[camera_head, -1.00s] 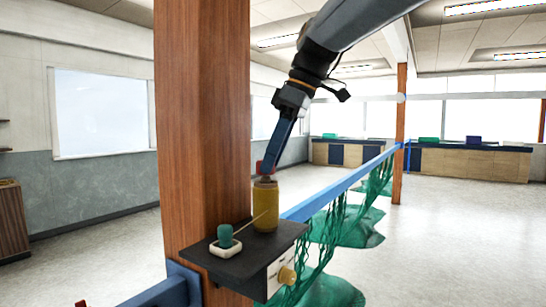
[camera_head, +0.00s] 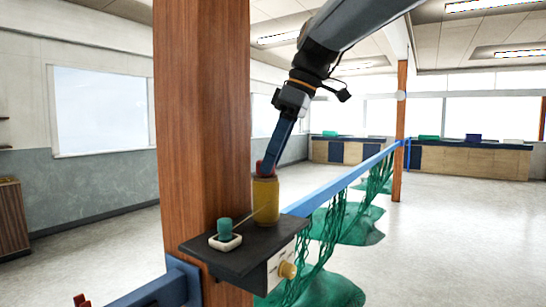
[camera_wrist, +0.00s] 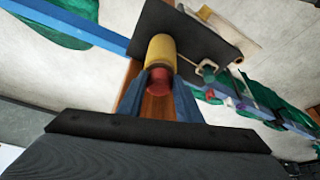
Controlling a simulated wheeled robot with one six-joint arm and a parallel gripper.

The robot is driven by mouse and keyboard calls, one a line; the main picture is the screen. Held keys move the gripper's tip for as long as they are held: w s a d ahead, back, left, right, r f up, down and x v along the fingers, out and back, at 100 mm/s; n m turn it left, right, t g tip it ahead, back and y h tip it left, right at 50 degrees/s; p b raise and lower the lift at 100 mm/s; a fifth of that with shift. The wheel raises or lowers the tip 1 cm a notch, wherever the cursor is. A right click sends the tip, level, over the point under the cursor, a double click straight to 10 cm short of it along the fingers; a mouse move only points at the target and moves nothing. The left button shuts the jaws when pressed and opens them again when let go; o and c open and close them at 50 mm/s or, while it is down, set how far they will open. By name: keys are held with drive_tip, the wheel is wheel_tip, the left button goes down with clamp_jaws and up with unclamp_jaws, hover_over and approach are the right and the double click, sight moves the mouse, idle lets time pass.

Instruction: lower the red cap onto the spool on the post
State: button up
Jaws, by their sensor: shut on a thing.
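The yellow spool (camera_head: 266,205) stands upright on a dark shelf (camera_head: 240,262) fixed to the wooden post (camera_head: 203,120). It also shows in the wrist view (camera_wrist: 160,48). My gripper (camera_head: 268,166) points down over the spool's top, its blue fingers shut on the red cap (camera_head: 259,168). In the wrist view the cap (camera_wrist: 160,78) sits between the fingertips, in line with the spool's end. The cap is at or just above the spool's top; I cannot tell whether they touch. The fingers hide part of the cap.
A green piece (camera_head: 224,229) stands in a small white dish (camera_head: 226,243) left of the spool. A blue rail (camera_head: 340,182) with green netting (camera_head: 335,220) runs back to the right. Open floor lies at the right.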

drive_tip(key=o, duration=1.1)
drive_tip(key=shift+r, duration=0.1)
drive_tip(key=b+v, duration=0.2)
drive_tip(key=v, duration=0.5)
drive_tip(key=shift+r, duration=0.3)
drive_tip(key=shift+s+d, duration=0.1)
drive_tip(key=shift+d, duration=0.05)
